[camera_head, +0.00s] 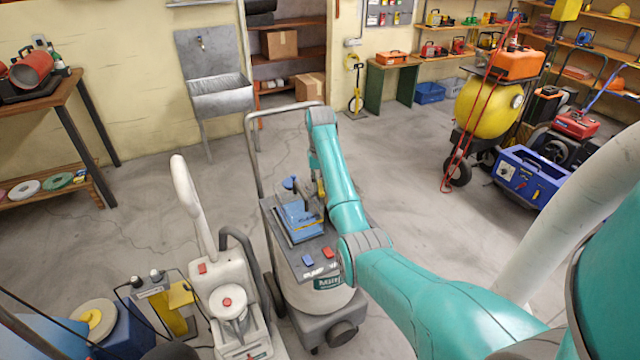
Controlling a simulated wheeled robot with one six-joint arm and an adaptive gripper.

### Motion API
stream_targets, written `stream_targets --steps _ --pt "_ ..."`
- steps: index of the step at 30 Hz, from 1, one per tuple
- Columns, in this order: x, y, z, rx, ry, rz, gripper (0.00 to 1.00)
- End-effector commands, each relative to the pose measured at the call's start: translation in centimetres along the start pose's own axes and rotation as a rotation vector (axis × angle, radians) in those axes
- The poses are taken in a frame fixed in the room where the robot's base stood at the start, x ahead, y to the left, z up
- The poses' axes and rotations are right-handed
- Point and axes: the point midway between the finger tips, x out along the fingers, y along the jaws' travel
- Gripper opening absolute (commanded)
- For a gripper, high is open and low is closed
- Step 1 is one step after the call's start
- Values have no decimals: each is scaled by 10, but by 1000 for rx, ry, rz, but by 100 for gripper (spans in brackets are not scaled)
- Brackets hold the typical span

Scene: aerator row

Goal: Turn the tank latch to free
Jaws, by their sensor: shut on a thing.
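A grey floor machine (318,293) with a dark top and a blue tray-like part (301,217) stands in the middle of the camera_head view. My teal arm reaches over its right side and bends down at the far end. My gripper (319,184) is low over the back right of the machine's top, largely hidden by my own arm. It is shut on a small yellow part (321,190), which appears to be the tank latch. The latch's exact angle cannot be told. A blue knob (289,183) stands left of my gripper.
A metal push handle (251,160) rises behind the machine. A pale upright machine (227,300) stands close on its left. A yellow tank machine (487,104) and a blue toolbox (525,178) are at the right. The floor behind the machine is mostly clear.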

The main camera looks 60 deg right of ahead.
Motion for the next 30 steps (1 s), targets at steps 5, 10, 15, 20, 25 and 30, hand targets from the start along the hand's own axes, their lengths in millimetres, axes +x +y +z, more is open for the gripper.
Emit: stream_targets --steps 5,10,15,20,25,30 --pt "1 0 0 -132 -2 0 0" --pt "1 0 1 -226 -2 0 0" --pt "1 0 1 -284 -2 0 0" --pt "1 0 1 -311 -3 0 0" --pt "1 0 1 -319 -3 0 0" --pt "2 0 1 -319 -3 -1 0"
